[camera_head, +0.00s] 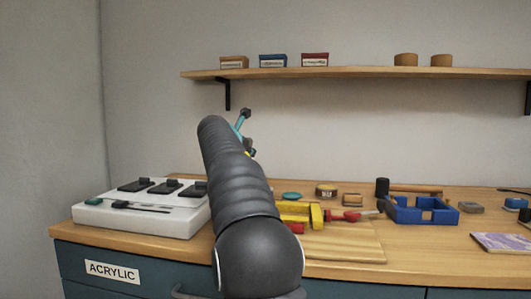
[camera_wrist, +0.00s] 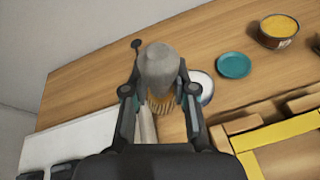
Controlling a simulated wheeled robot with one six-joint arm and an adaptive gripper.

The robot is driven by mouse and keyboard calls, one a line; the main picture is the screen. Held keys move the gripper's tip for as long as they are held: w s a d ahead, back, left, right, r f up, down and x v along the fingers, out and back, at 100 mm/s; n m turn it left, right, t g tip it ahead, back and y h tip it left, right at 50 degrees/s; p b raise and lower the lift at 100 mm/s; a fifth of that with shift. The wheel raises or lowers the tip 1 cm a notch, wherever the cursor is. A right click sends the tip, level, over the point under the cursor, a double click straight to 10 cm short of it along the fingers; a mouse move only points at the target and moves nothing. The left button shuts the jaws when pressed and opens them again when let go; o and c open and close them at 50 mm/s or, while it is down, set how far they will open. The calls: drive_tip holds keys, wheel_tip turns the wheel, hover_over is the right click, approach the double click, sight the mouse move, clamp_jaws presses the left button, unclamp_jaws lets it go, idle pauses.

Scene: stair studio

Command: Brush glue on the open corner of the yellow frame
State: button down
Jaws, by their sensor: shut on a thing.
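My gripper (camera_wrist: 159,95) is shut on a brush (camera_wrist: 158,66) with a grey rounded body and tan bristles, held over the bench in the wrist view. The yellow frame (camera_wrist: 284,132) lies at the lower right of that view, apart from the brush, and is cut off by the picture's edge. In the head view the yellow frame (camera_head: 293,208) lies on a wooden board (camera_head: 345,246), partly hidden behind my arm. The brush cannot be made out there. The frame's open corner is not clear in either view.
A red-handled tool (camera_head: 347,216), blue frame (camera_head: 425,210) and mallet (camera_head: 383,188) are on the right.

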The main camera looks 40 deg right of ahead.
drive_tip(key=s+d+m+g+h, duration=0.1)
drive_tip(key=d+m+g, duration=0.15)
drive_tip(key=d, duration=0.45)
drive_tip(key=shift+t, duration=0.45)
wheel_tip(320, 180, down, 7)
drive_tip(key=b, duration=0.4)
drive_tip(key=shift+d+r, duration=0.1)
drive_tip(key=shift+d, duration=0.05)
drive_tip(key=shift+f+b, duration=0.6)
drive_tip(key=shift+f, duration=0.15)
idle(1.1)
drive_tip(key=shift+r, duration=0.1)
wheel_tip(320, 180, up, 7)
drive_tip(key=p, duration=0.5)
idle(0.5)
drive_tip(key=shift+s, duration=0.1)
idle(0.4)
